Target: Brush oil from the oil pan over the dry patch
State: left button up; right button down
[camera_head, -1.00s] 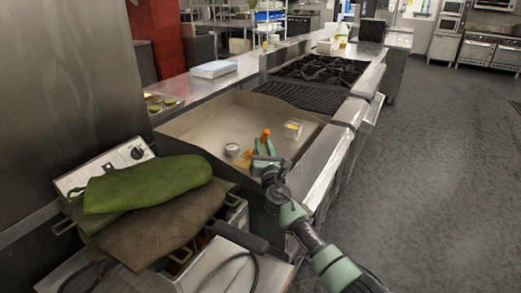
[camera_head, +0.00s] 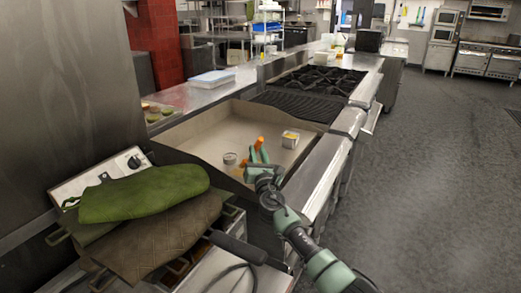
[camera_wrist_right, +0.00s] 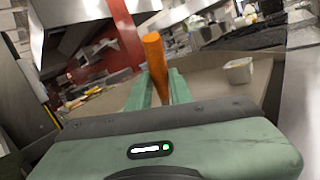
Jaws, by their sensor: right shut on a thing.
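My right gripper (camera_head: 258,160) is shut on a brush with an orange handle (camera_head: 259,142), over the near part of a flat, high-walled griddle (camera_head: 205,135). The handle also rises between the fingers in the right wrist view (camera_wrist_right: 154,62). The brush's lower end is largely hidden behind the gripper, so contact with the griddle cannot be told. A small pale square container with yellowish contents (camera_head: 290,139) stands on the griddle to the right. A small round metal cup (camera_head: 230,159) stands to the left. I cannot tell which is the oil pan or make out a dry patch. My left gripper is not in view.
Green and brown oven mitts (camera_head: 145,193) lie over fryer equipment at the near left. A black handle (camera_head: 238,247) sticks out there. A burner range (camera_head: 318,80) stands beyond the griddle. A blue-lidded container (camera_head: 212,78) rests on the back counter. The floor at right is clear.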

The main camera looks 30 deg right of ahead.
jog(key=shift+s+a+p, duration=0.95)
jog(key=shift+s+a, duration=0.4)
jog(key=shift+a, duration=1.05)
jog(key=shift+w+d+f+b, duration=0.1)
jog(key=shift+w+d+b, duration=1)
jog(key=shift+w+d, duration=0.3)
jog(key=shift+w+d+f+b, duration=0.1)
jog(key=shift+w+d+b, duration=1)
jog(key=shift+d, duration=0.35)
jog(key=shift+r, duration=0.1)
jog(key=shift+r, duration=0.15)
notch_tip(320, 180, up, 6)
jog(key=p, duration=0.6)
jog(key=shift+w, duration=0.1)
notch_tip(320, 180, up, 3)
jog(key=p, duration=0.3)
